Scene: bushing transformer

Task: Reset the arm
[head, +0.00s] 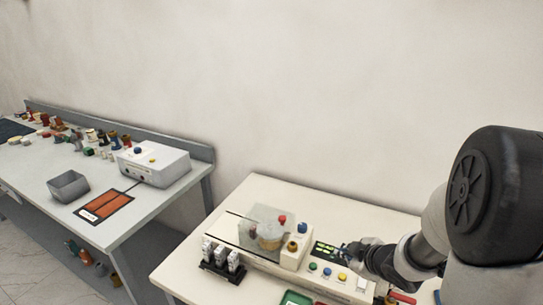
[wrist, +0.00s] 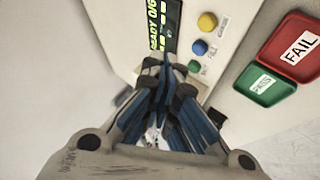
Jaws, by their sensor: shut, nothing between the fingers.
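My gripper (wrist: 165,68) is shut and empty in the wrist view, its dark and blue fingers meeting near the test machine's display. In the head view my gripper (head: 350,249) is over the machine's front panel, just right of the green-lit display (head: 327,250). My arm comes in from the right edge. The display (wrist: 160,25) shows "READY" in green in the wrist view, partly cut off. Yellow, blue and green buttons (wrist: 199,46) sit beside it on the cream panel. I cannot tell whether the fingertips touch the panel.
The machine stands on a cream table (head: 180,270) with a clear cover (head: 262,225) and a black rack of white-topped parts (head: 222,258). A red FAIL tray (wrist: 294,48) and green tray (wrist: 262,84) lie beside it. A grey bench (head: 40,165) at left holds a bin (head: 68,187).

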